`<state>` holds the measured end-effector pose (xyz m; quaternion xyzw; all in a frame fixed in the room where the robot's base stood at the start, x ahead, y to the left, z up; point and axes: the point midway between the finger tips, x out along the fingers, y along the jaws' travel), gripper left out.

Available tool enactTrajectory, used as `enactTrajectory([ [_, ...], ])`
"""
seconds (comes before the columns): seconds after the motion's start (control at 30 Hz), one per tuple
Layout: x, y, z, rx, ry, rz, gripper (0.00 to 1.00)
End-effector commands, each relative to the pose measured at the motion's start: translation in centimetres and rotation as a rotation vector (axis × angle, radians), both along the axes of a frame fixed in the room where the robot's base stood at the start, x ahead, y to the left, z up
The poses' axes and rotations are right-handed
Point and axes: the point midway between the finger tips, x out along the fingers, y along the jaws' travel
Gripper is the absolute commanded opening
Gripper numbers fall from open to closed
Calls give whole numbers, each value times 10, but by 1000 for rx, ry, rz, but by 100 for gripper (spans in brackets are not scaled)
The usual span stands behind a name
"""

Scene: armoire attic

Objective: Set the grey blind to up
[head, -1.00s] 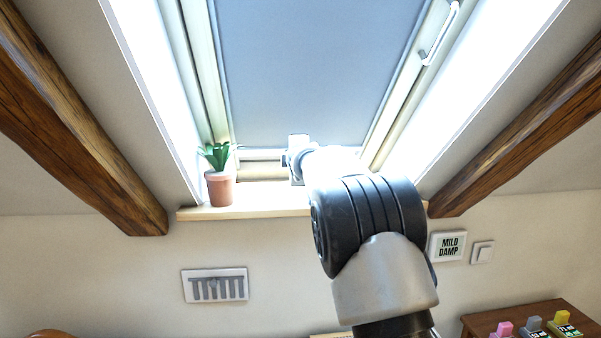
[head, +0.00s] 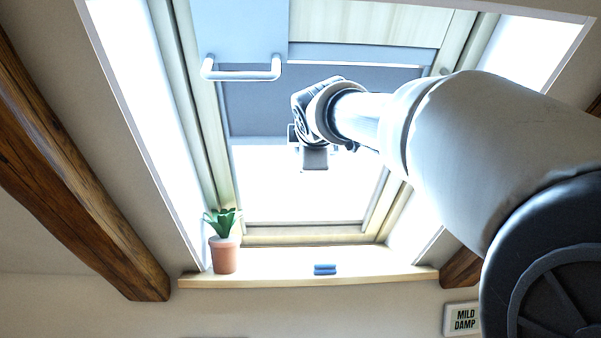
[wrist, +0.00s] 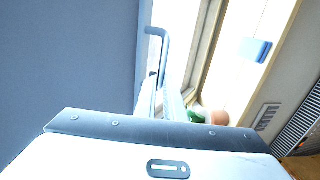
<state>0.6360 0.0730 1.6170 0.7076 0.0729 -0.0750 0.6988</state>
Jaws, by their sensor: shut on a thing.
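The grey blind (head: 265,98) covers the upper part of the skylight in the head view. Its bottom edge is partway up the window, with bright bare glass below it. My gripper (head: 298,136) is at that bottom edge, shut on the blind's pull, with the arm reaching in from the right. The grip itself is mostly hidden by the gripper. In the wrist view, a plain grey-blue surface (wrist: 70,60), seemingly the blind, fills the left side, and my gripper (wrist: 163,95) shows in the middle.
A white bar handle (head: 241,72) sits at the window's top left. A potted plant (head: 224,250) and a small blue object (head: 325,269) are on the sill (head: 390,274). Wooden beams (head: 80,170) flank the window.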

Motion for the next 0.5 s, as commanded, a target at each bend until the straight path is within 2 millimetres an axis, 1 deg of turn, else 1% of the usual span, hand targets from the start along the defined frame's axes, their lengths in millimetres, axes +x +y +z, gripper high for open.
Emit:
enactTrajectory([
  [0.03, -12, 1, 16, 1, -4, 3, 0],
  [0.2, -38, 2, 41, 1, -3, 4, 0],
  [0.3, -48, 2, 51, 1, -3, 4, 0],
  [0.5, -59, 3, 61, 1, -3, 6, 0],
])
